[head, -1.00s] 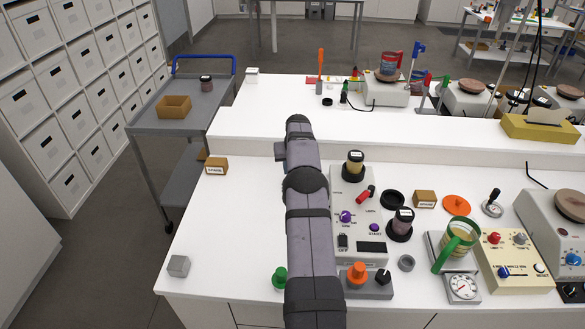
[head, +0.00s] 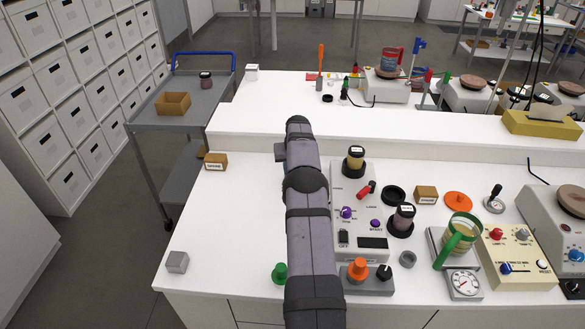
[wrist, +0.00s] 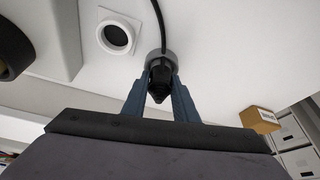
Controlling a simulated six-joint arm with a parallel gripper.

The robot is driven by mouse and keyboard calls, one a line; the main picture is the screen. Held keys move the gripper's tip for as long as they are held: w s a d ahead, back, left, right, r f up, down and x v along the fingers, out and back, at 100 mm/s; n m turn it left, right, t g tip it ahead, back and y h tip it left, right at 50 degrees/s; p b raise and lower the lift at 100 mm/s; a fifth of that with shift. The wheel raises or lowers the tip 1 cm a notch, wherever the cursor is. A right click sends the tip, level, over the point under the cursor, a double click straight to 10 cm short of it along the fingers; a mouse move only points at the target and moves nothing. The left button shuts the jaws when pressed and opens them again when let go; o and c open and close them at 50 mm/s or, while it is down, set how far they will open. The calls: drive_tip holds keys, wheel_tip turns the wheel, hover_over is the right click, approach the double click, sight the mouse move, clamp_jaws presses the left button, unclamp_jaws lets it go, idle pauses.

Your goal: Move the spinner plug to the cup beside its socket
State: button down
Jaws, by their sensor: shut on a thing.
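In the wrist view, my gripper (wrist: 159,84) has its blue fingers shut on the black spinner plug (wrist: 160,77). A black cord (wrist: 160,25) runs from the plug toward the top of the view. A grey ring-shaped cup (wrist: 154,55) shows right at the fingertips, around or just behind the plug; I cannot tell how deep the plug sits in it. A white round socket (wrist: 105,46) with a dark inside is up and left of the cup, apart from the plug. In the head view my arm hides the gripper, plug, cup and socket.
A small labelled box (head: 216,161) stands on the bench left of my arm; it also shows in the wrist view (wrist: 258,118). The control panel (head: 355,220) with jars is close on the right. The bench is clear between the box and grey cube (head: 177,262).

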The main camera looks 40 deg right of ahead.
drive_tip(key=shift+f, duration=0.25)
drive_tip(key=c, duration=1.3)
unclamp_jaws()
drive_tip(key=shift+c, duration=0.2)
drive_tip(key=b+v, duration=0.3)
drive_tip(key=v, duration=0.4)
drive_tip(key=shift+r, duration=0.25)
